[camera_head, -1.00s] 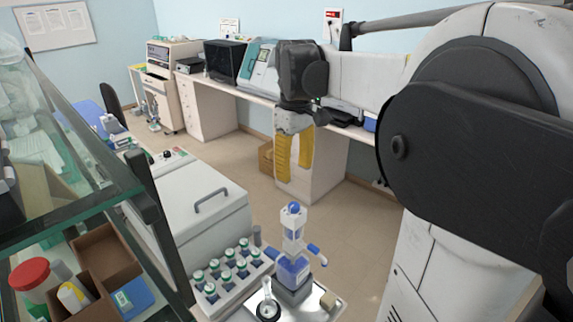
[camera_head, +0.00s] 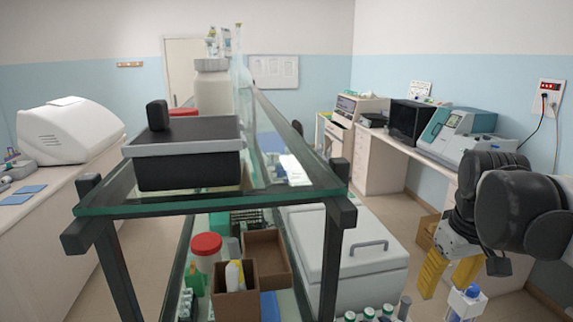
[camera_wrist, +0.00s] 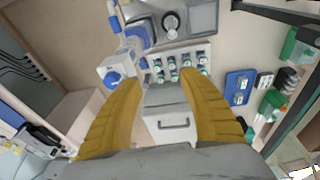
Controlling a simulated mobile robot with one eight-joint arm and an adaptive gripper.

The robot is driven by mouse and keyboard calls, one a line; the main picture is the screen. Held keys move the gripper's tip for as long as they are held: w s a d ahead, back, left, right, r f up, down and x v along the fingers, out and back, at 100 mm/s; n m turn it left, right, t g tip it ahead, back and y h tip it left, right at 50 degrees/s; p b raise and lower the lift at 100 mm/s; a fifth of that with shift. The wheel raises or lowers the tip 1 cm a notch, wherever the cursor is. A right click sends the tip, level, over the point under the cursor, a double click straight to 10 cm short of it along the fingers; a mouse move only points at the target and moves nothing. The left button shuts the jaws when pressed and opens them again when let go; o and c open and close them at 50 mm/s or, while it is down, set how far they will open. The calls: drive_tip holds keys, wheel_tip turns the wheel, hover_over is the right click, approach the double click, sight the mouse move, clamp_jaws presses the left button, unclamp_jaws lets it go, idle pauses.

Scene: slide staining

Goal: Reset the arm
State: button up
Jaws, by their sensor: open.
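My gripper (camera_head: 449,278), with two yellow fingers, hangs at the right of the head view, pointing down. It is open, and its fingers are spread apart with nothing between them. In the wrist view my gripper (camera_wrist: 160,88) also shows open and empty. A blue-and-white dispenser bottle (camera_head: 466,300) stands low beside and below the fingers in the head view, partly cut off by the picture edge. In the wrist view its blue top (camera_wrist: 113,78) lies left of the fingertips.
A glass-shelved rack (camera_head: 283,195) with dark posts fills the middle, with a black bin (camera_head: 188,165) on top. Several capped bottles (camera_head: 368,314) and a white lidded box (camera_head: 345,250) stand right of it. A wall counter (camera_head: 400,145) with instruments runs behind my arm.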

drive_tip(key=s+a+f+t+b, duration=0.2)
drive_tip(key=a+f+b, duration=0.3)
drive_tip(key=f, duration=0.5)
drive_tip(key=s+a+f+m+t+b, duration=0.1)
drive_tip(key=s+a+f+t+b, duration=0.2)
drive_tip(key=s+a+f+b, duration=0.2)
wheel_tip(320, 180, down, 6)
drive_tip(key=a+b, duration=0.1)
drive_tip(key=a, duration=0.2)
drive_tip(key=shift+y, duration=0.4)
